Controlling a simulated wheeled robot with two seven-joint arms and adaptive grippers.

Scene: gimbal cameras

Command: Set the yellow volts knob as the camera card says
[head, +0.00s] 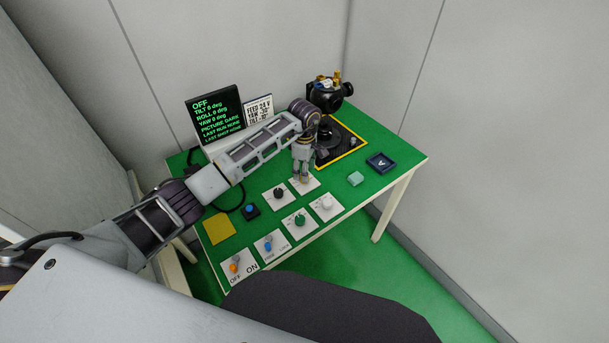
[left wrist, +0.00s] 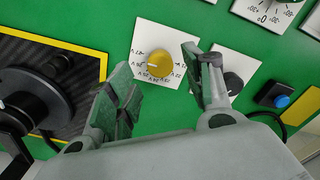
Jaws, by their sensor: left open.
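The yellow volts knob (left wrist: 158,65) sits on a white dial plate (left wrist: 145,33) in the left wrist view, with a white pointer line towards the lower left and volt marks around it. My left gripper (left wrist: 157,74) is open, its fingers on either side of the knob in the picture; I cannot tell whether they touch it. In the head view my left gripper (head: 303,177) points down over the plate and hides the knob. The camera card (head: 259,107) stands at the back, partly covered by my arm; its top line gives a FEED value in volts, too small to read surely.
The dark screen (head: 214,117) reads OFF. A black camera (head: 328,94) stands on its gimbal at the back. Black (head: 279,194), green (head: 300,220) and white (head: 326,203) knobs, a blue button (head: 250,209) and two switches (head: 235,266) (head: 268,246) surround the plate.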

